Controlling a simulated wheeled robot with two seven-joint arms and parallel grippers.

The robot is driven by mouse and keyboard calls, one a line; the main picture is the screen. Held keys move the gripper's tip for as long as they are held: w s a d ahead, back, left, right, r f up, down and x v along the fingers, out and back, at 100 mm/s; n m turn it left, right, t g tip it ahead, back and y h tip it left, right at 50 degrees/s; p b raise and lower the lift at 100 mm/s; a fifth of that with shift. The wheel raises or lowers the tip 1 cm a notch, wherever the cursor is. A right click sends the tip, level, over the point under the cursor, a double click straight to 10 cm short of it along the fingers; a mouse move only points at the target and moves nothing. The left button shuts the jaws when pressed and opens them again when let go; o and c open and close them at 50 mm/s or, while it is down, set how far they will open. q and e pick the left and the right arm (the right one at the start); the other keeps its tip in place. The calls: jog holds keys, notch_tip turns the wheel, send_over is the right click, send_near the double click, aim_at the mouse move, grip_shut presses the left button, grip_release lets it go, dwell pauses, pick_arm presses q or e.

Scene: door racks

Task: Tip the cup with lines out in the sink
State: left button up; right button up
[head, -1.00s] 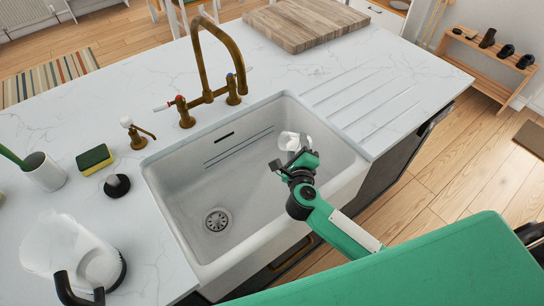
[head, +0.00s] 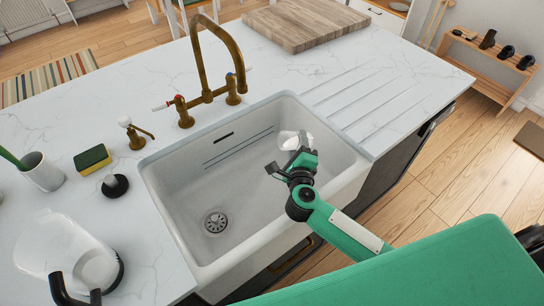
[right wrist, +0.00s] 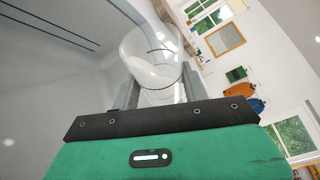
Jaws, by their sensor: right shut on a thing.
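The cup with lines (right wrist: 152,62) is clear glass with thin dark lines. In the right wrist view it sits between the fingers of my right gripper (right wrist: 158,92), which is shut on it. In the head view the cup (head: 292,140) shows small and pale just beyond the right gripper (head: 293,163), over the right part of the white sink (head: 190,205). It looks tilted, but its exact angle and any contents cannot be told. My arm hides part of the sink's front edge. My left gripper does not show.
A brass tap (head: 205,70) stands behind the sink. A clear kettle (head: 65,255), a sponge (head: 92,158) and a white pot (head: 42,172) are on the left counter. A wooden board (head: 305,24) lies at the back. The ridged drainer (head: 365,100) at right is clear.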

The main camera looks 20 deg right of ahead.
jog(key=shift+r+n+t+b, duration=0.3)
jog(key=shift+n+b, duration=0.1)
jog(key=shift+n, duration=0.2)
jog(key=shift+s+a+r+n+t+p, duration=0.1)
jog(key=shift+a+r+n+t+p, duration=0.25)
jog(key=shift+a+n+p, duration=0.4)
dwell(0.8)
jog(key=shift+a+r+n+t+p, duration=0.1)
jog(key=shift+r+n+t+p, duration=0.3)
jog(key=shift+n+p, duration=0.55)
dwell(0.7)
